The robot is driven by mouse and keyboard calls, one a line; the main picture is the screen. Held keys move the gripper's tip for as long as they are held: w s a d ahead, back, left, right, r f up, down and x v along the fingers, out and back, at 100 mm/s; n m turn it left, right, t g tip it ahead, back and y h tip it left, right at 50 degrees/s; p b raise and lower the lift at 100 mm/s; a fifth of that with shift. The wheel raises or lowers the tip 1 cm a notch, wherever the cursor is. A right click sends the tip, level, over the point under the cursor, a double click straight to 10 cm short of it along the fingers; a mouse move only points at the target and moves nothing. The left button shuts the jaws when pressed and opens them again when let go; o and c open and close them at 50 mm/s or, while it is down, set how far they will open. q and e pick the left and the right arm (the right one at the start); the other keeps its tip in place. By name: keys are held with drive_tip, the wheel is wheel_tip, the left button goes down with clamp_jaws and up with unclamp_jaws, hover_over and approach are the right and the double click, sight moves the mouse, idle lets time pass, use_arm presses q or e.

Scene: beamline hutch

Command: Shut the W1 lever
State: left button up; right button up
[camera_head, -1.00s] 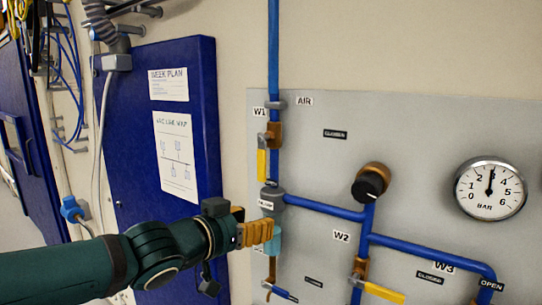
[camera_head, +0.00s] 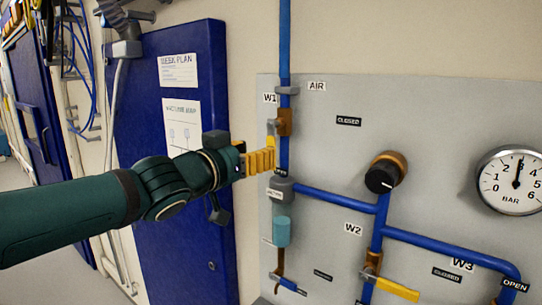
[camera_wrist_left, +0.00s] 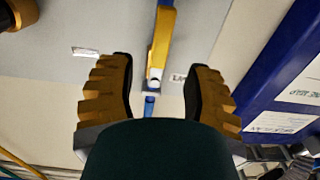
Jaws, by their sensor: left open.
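The W1 lever is a yellow handle on a brass valve (camera_head: 284,121) on the blue vertical pipe, beside the W1 label (camera_head: 270,98). It hangs down along the pipe; only its upper part (camera_head: 271,141) shows in the head view, with my gripper hiding the rest. My left gripper (camera_head: 268,160) is at the lever, pointing right toward the panel. In the left wrist view the yellow lever (camera_wrist_left: 159,45) lies between the two open fingers (camera_wrist_left: 160,72), with a gap on each side. My right gripper is not in view.
Below the gripper are a grey fitting and a clear blue-tinted bowl (camera_head: 282,232) on the pipe. A black knob (camera_head: 382,176), a pressure gauge (camera_head: 513,181) and the yellow W2 lever (camera_head: 397,290) are to the right. A blue cabinet (camera_head: 150,150) stands behind my left arm.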

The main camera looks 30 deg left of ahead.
sight(271, 169)
use_arm(q)
drive_tip(key=w, duration=0.2)
drive_tip(key=w+b, duration=0.1)
drive_tip(key=w, duration=0.3)
drive_tip(key=shift+d, duration=0.25)
drive_tip(key=shift+s, duration=0.1)
clamp_jaws()
